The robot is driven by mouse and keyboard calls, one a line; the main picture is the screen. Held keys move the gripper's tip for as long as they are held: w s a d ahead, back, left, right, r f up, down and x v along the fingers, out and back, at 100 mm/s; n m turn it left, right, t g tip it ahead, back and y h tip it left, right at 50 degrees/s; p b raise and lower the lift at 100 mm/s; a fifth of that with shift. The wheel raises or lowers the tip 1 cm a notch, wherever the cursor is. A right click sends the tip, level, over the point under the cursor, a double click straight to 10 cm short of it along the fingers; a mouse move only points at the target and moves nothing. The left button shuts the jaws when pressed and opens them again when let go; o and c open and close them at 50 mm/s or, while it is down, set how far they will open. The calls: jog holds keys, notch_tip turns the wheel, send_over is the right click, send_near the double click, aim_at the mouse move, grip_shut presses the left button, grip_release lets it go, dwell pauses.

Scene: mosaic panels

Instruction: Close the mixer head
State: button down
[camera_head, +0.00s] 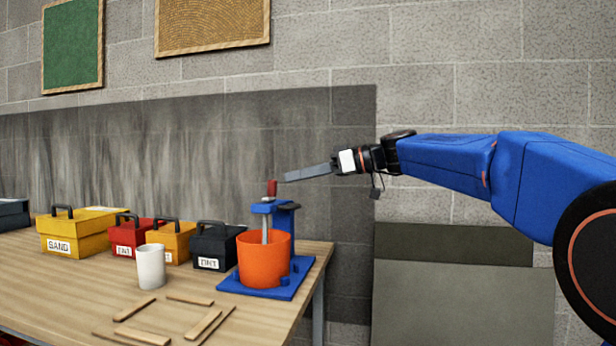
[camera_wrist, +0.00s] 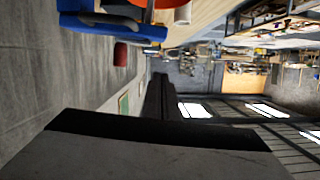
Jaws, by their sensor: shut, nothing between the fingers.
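The mixer stands at the table's right end in the head view. It has a blue base plate (camera_head: 270,289), an orange bucket (camera_head: 264,262) and a blue head (camera_head: 266,207) with an upright red handle (camera_head: 271,188). The head looks about level over the bucket, and a grey rod reaches down from it into the bucket. My gripper (camera_head: 288,177) is shut and empty, just right of and slightly above the red handle, apparently apart from it. In the wrist view the blue head (camera_wrist: 108,28) and red handle (camera_wrist: 121,53) show at the upper left.
A white mug (camera_head: 151,266) stands left of the bucket. A black box (camera_head: 217,248), an orange box (camera_head: 172,240), a red box (camera_head: 128,236) and a yellow box (camera_head: 76,234) line the table's back. Wooden strips (camera_head: 190,300) lie in front. A wall stands behind.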

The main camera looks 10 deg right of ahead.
send_over(270, 209)
jog(key=d, duration=0.3)
jog(key=f, duration=0.1)
jog(key=shift+a+f, duration=0.25)
jog(key=shift+f, duration=0.85)
jog(key=shift+a+f, duration=0.25)
jog(key=shift+f, duration=0.8)
jog(key=shift+s+f, duration=0.15)
jog(key=shift+f, duration=0.55)
jog(key=shift+s+f, duration=0.1)
jog(key=shift+f, duration=0.6)
jog(key=shift+a, duration=0.1)
